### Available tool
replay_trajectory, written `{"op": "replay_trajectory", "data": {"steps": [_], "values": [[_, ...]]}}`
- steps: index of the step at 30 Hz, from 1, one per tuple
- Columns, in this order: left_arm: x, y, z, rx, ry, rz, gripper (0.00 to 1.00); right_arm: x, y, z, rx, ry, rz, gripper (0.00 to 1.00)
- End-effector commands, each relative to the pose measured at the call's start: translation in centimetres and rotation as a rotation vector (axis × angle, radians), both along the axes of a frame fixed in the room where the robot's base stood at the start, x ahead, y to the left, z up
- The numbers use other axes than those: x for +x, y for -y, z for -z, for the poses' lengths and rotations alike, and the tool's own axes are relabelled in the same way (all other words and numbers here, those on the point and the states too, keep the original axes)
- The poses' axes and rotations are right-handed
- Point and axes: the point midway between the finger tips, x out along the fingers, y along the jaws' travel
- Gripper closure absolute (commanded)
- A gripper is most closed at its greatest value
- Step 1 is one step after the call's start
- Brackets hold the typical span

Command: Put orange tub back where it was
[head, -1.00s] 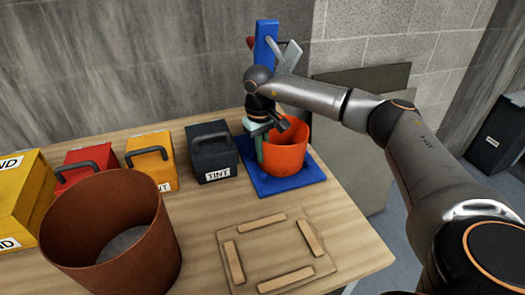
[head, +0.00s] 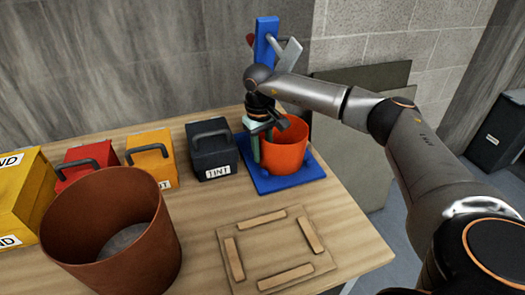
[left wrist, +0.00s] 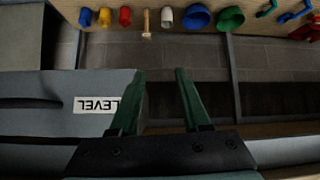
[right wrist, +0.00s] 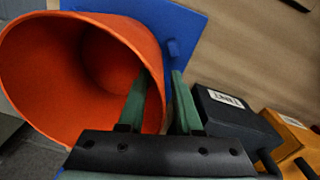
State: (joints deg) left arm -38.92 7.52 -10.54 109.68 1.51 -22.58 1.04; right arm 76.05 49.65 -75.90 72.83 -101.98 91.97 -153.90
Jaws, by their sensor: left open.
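The orange tub (head: 285,152) stands upright on a blue base (head: 262,182) at the back right of the table; it also shows large in the right wrist view (right wrist: 60,75). My right gripper (head: 262,148) is at the tub's left rim, with one finger inside the tub and the other outside. The right wrist view shows these fingers (right wrist: 161,85) on either side of the wall; I cannot tell whether they press on it. My left gripper (left wrist: 160,80) is open and empty, away from the tub. A square outline of wooden strips (head: 275,250) lies empty on the front of the table.
A big brown bin (head: 110,225) stands front left. Behind it are yellow (head: 18,195), red (head: 82,165), orange-yellow (head: 150,165) and dark TINT (head: 211,150) boxes with handles. A blue post (head: 266,40) with pegs rises behind the tub. A LEVEL box (left wrist: 60,105) lies near my left gripper.

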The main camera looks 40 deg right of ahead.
Motion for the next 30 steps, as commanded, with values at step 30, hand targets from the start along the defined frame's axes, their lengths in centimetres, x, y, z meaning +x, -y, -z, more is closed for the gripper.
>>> {"op": "replay_trajectory", "data": {"steps": [30], "values": [[0.0,0.0,1.0,0.000,0.000,0.000,0.53,0.1,-0.6,-12.1,0.000,0.001,0.000,0.67]]}}
